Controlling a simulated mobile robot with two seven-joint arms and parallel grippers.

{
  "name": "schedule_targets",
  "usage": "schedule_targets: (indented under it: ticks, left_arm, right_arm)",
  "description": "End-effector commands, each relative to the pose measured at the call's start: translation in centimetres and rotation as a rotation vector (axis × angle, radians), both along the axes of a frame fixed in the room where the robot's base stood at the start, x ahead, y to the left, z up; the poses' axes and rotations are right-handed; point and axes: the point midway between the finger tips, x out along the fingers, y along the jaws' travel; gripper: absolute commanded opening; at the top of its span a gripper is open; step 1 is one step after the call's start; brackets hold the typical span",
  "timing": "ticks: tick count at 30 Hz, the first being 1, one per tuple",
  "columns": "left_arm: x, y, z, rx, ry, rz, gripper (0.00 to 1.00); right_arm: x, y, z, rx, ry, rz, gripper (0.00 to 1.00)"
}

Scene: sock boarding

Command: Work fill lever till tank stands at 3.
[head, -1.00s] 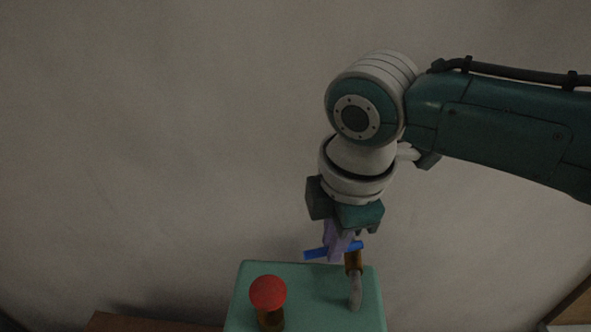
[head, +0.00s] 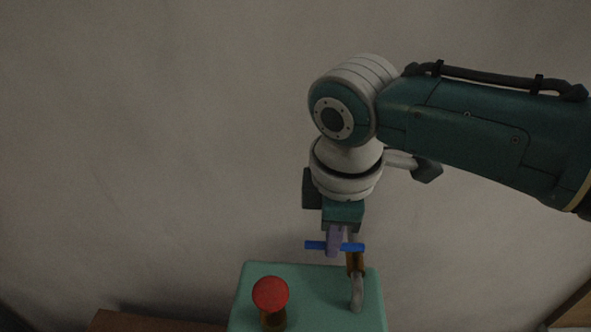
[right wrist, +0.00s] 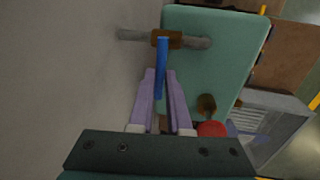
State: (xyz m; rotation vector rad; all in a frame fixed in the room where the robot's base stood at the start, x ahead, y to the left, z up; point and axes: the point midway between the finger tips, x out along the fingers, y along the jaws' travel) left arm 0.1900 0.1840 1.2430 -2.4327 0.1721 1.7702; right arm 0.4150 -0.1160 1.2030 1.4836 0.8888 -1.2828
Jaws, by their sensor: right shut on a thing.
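The blue bar of the fill lever (head: 316,245) lies nearly level in the head view, above the back edge of a green box (head: 320,280). It joins a brown fitting (head: 355,263) with a grey curved spout (head: 357,295). My right gripper (head: 334,250) has its lilac fingers shut on the blue bar. In the right wrist view the bar (right wrist: 161,60) runs up from between the fingers to the brown fitting (right wrist: 168,38). No tank level or scale can be read in these views. My left gripper is not in view.
A red ball knob (head: 270,293) on a brown stem stands on the box, left of the spout. A plain grey wall (head: 150,150) is behind. A brown surface (head: 150,322) shows at lower left. A grey slatted unit (right wrist: 272,122) shows beyond the box in the wrist view.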

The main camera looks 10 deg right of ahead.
Motion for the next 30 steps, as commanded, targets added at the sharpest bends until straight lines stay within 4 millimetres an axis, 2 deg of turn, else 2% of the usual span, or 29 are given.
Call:
schedule_targets:
  ticks: [1, 2, 10, 20, 23, 30]
  left_arm:
    - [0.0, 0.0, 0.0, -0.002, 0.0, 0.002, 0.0]
    - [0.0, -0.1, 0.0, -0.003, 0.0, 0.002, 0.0]
    - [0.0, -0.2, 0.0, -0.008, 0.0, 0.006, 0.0]
    - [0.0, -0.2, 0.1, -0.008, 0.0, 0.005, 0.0]
    - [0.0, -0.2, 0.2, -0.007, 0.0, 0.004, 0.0]
    - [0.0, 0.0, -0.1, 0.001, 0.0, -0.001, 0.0]
  right_arm:
    - [0.0, 0.0, 0.0, 0.0, -0.001, -0.001, 0.0]
    - [0.0, 0.0, 0.0, 0.0, -0.001, -0.001, 0.17]
    - [0.0, 0.0, 0.0, 0.0, -0.001, 0.0, 0.46]
    - [0.0, 0.0, 0.5, 0.001, -0.002, 0.001, 0.46]
    - [-0.2, 0.1, 1.6, 0.002, -0.003, 0.002, 0.46]
    - [-1.0, 0.4, 5.8, 0.002, -0.007, 0.003, 0.46]
